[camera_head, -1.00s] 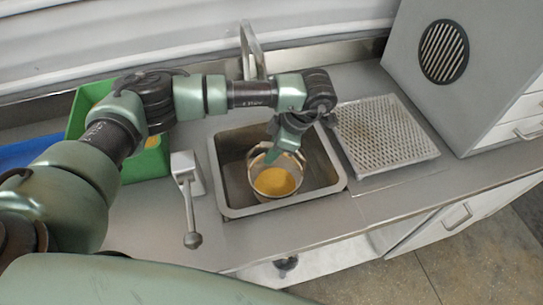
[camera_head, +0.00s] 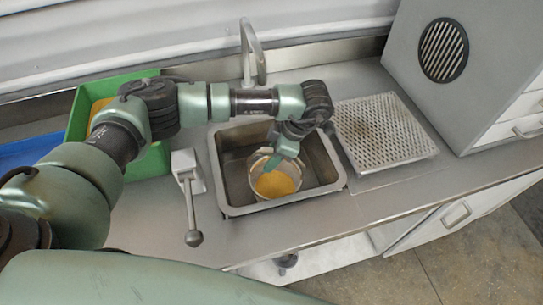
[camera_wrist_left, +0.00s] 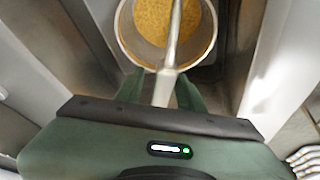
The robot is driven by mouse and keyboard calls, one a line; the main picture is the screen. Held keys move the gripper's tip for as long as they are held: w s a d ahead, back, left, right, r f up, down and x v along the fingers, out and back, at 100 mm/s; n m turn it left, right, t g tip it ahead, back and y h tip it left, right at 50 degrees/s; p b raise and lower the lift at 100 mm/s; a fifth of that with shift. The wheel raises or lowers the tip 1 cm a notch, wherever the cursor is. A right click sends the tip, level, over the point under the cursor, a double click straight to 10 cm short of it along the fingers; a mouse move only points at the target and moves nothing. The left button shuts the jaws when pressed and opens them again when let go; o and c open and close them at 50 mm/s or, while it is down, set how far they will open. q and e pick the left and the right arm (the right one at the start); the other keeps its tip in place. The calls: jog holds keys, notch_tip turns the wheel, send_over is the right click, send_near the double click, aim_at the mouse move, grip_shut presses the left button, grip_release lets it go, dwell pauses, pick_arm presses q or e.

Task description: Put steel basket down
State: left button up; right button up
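The steel basket (camera_head: 252,168), round and filled with yellow grain, is in the sink (camera_head: 236,212). Whether its base rests on the sink floor is hidden. In the left wrist view the basket (camera_wrist_left: 125,38) is at top centre, its metal handle (camera_wrist_left: 168,75) running toward me. My left gripper (camera_head: 271,163) is over the basket. In the wrist view the gripper (camera_wrist_left: 160,90) has one finger on each side of the handle; whether they press on it I cannot tell. My right gripper is out of view.
A tap (camera_head: 246,50) stands behind the sink. A lever on a grey block (camera_head: 187,163) is left of it, with a green bin (camera_head: 150,165) beyond. A perforated tray (camera_head: 385,130) and a vented grey housing (camera_head: 490,60) are to the right. The counter front is clear.

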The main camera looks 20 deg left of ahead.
pick_arm(q)
jog(key=shift+d+r, duration=0.1)
jog(key=shift+r, duration=0.2)
jog(key=b+v, duration=0.3)
jog(key=v, duration=0.7)
jog(key=shift+d+r, duration=0.15)
jog(key=shift+r, duration=0.1)
jog(key=shift+d+r+b, duration=0.2)
jog(key=shift+r+b, duration=0.1)
jog(key=shift+r, duration=0.2)
